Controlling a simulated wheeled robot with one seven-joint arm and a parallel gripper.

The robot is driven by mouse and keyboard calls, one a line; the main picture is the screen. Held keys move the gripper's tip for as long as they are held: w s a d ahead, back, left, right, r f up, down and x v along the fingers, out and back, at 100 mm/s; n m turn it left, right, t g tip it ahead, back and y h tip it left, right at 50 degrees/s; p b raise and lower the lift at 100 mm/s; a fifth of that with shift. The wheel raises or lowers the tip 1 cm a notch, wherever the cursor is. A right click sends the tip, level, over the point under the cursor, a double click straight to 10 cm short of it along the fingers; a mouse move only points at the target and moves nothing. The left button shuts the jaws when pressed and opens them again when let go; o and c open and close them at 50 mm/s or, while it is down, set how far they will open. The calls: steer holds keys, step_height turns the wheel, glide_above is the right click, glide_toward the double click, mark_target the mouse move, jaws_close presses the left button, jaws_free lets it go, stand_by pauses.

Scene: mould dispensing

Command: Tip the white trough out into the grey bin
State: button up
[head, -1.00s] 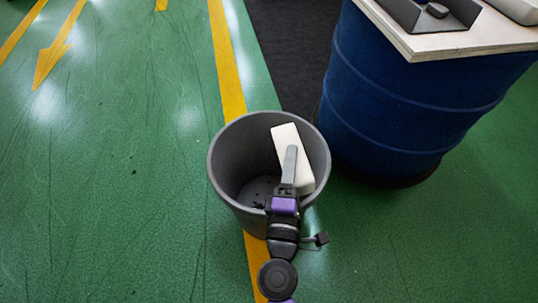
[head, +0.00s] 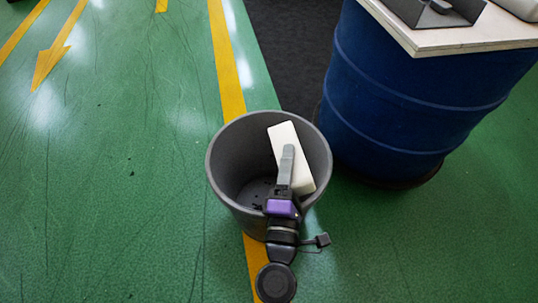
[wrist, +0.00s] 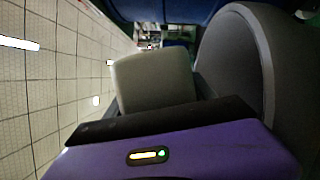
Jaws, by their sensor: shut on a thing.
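The white trough (head: 306,171) is in my gripper (head: 288,160), over the right part of the grey bin's mouth in the head view. It is turned on its side or over, with a plain outer face showing; its inside is hidden. My gripper is shut on it. The grey bin (head: 226,165) stands on the floor, with small dark bits (head: 258,194) at its bottom. In the wrist view the trough (wrist: 153,80) shows ahead of my gripper, and the bin's curved wall (wrist: 235,65) is on the right.
Green floor (head: 110,180) left of the bin is clear.

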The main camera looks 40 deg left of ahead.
steer(key=shift+s+a+r+n+y+b, duration=0.1)
steer(key=shift+s+a+n+y+b, duration=0.15)
steer(key=shift+n+b, duration=0.8)
stand_by(0.4)
